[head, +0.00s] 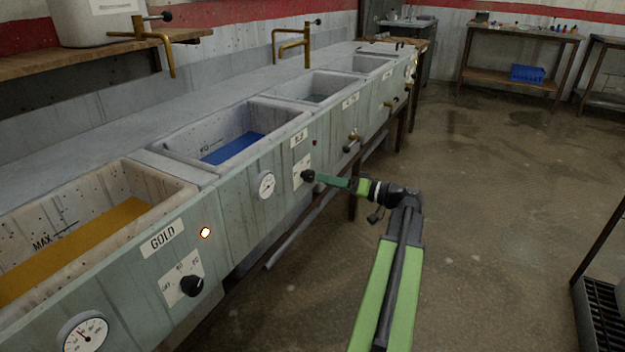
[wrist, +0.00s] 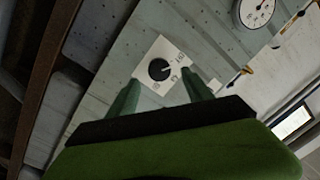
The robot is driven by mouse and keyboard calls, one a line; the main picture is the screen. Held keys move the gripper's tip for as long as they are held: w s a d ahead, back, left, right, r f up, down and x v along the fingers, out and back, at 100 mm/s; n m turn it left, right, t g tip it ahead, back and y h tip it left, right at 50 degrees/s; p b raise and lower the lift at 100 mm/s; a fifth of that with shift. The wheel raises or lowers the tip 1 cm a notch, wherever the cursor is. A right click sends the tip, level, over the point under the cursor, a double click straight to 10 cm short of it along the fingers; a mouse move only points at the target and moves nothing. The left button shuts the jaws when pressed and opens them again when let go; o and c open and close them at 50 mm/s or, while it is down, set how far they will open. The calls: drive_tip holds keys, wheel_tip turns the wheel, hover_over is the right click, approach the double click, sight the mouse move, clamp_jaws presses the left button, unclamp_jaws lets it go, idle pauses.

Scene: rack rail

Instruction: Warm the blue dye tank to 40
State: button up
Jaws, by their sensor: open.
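The blue dye tank (head: 282,121) is the second basin from the front, with blue liquid (head: 232,148) low inside it. On its front panel are a round white gauge (head: 267,185), too small to read, and a black knob (head: 308,176) on a white plate. In the wrist view the knob (wrist: 159,69) lies between and beyond the two green fingers of my gripper (wrist: 160,92). The gripper is open and faces the plate. I cannot tell whether a finger touches the knob. The gauge also shows in the wrist view (wrist: 255,11).
The gold tank (head: 163,236) is nearer, with its own knob (head: 191,285), gauge (head: 84,333) and a lit lamp (head: 205,232). Brass taps (head: 292,45) rise behind the basins. A pipe (head: 300,232) runs low along the row. The wet floor (head: 490,200) at right is open.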

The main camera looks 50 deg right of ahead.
sight(313, 176)
drive_tip(key=x, duration=0.4)
drive_tip(key=shift+w, duration=0.35)
